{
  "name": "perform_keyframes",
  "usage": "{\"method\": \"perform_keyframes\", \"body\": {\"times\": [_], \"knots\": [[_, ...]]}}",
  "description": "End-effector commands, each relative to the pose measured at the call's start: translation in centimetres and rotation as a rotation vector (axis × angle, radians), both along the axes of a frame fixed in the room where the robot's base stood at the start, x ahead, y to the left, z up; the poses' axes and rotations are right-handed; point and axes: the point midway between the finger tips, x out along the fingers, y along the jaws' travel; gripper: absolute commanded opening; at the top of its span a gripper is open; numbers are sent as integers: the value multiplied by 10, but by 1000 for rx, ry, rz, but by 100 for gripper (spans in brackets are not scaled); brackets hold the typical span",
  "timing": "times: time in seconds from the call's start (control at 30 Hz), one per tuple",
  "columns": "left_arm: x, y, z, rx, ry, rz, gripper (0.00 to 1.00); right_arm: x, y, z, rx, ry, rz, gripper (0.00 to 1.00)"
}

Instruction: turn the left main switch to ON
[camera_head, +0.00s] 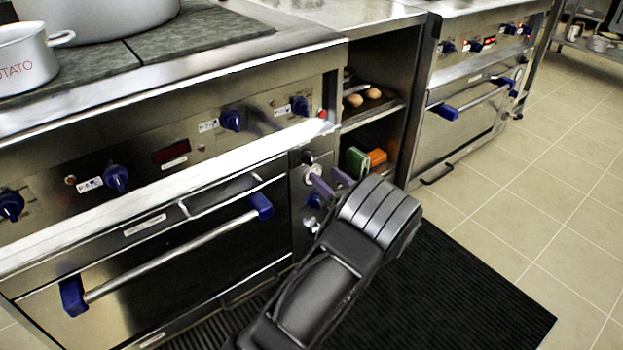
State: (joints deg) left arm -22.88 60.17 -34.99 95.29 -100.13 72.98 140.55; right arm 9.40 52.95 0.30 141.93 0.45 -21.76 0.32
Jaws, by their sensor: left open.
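The left stove's narrow control panel (298,215) is beside the oven door. A round pale switch (311,172) is on its upper part, with a small dark fitting above it and blue knobs below. I cannot read its labels or tell the switch's setting. My left gripper (331,182) reaches up from the bottom, its two purple fingers open and apart. The fingers are in front of the panel, close to the pale switch; I cannot tell whether they touch it. My arm hides part of the panel's lower right. My right gripper is not in view.
The oven handle (175,262) with blue ends juts out left of the panel. Blue knobs (232,120) line the stove front above. Open shelves (375,117) stand to the right, with a second stove (455,140) beyond. A black mat (450,290) covers the floor.

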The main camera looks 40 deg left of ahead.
Motion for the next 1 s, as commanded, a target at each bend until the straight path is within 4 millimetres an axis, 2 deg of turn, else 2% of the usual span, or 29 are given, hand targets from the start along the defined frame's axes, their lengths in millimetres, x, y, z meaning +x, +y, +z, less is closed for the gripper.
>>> {"method": "perform_keyframes", "body": {"times": [0.3, 0.47, 0.8, 1.0], "knots": [[1, 0, 2, 2, -7, -2, 55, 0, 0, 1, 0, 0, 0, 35], [3, 8, 1, 2, -6, -1, 55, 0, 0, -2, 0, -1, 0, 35], [20, 54, -1, 0, -5, 1, 55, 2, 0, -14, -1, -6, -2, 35], [27, 72, 0, 0, -4, 0, 55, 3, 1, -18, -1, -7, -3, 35]]}}
